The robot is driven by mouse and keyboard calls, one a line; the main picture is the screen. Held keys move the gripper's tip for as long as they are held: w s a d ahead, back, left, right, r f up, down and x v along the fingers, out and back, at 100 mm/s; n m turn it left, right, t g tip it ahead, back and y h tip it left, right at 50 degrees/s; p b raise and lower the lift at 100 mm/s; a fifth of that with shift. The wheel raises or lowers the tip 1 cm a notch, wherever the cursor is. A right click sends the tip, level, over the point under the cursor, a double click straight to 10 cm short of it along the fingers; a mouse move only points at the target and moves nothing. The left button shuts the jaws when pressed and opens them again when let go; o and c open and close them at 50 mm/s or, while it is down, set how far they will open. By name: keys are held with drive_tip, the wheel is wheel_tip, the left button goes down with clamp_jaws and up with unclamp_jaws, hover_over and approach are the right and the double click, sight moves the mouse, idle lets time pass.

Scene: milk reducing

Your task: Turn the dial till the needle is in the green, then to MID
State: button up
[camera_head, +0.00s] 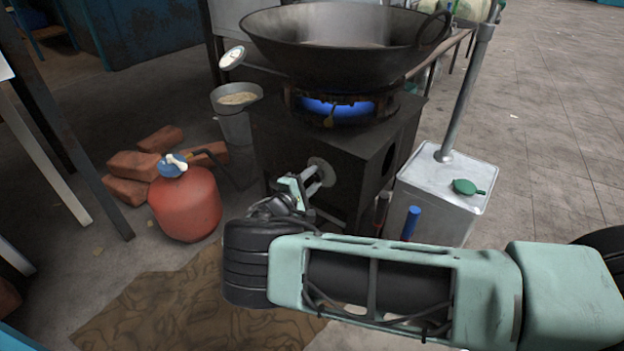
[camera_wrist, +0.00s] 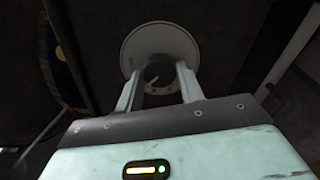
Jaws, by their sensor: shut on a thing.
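The dial is a dark round knob (camera_wrist: 157,74) on a pale disc plate (camera_wrist: 160,48) with small marks, too small to read. The plate also shows on the front of the black stove (camera_head: 322,170). My gripper (camera_wrist: 158,82) is shut on the knob, one pale finger on each side, and partly hides it. In the head view my gripper (camera_head: 308,182) reaches the plate from the front. A gauge with a pale round face (camera_head: 232,57) sticks out left of the wok (camera_head: 345,62); its needle and coloured zones cannot be read. Blue flame (camera_head: 337,106) burns under the wok.
A red gas bottle (camera_head: 186,204) and bricks (camera_head: 130,178) stand left of the stove. A metal canister (camera_head: 443,190) with a post stands close on the right. Open floor lies further right.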

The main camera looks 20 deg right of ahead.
drive_tip(key=shift+m, duration=0.6)
drive_tip(key=o, duration=1)
drive_tip(key=p+v, duration=0.4)
drive_tip(key=v, duration=1.3)
drive_tip(key=shift+s+a, duration=0.15)
drive_tip(key=shift+a, duration=0.05)
drive_tip(key=shift+d+r, duration=0.1)
drive_tip(key=shift+r, duration=0.05)
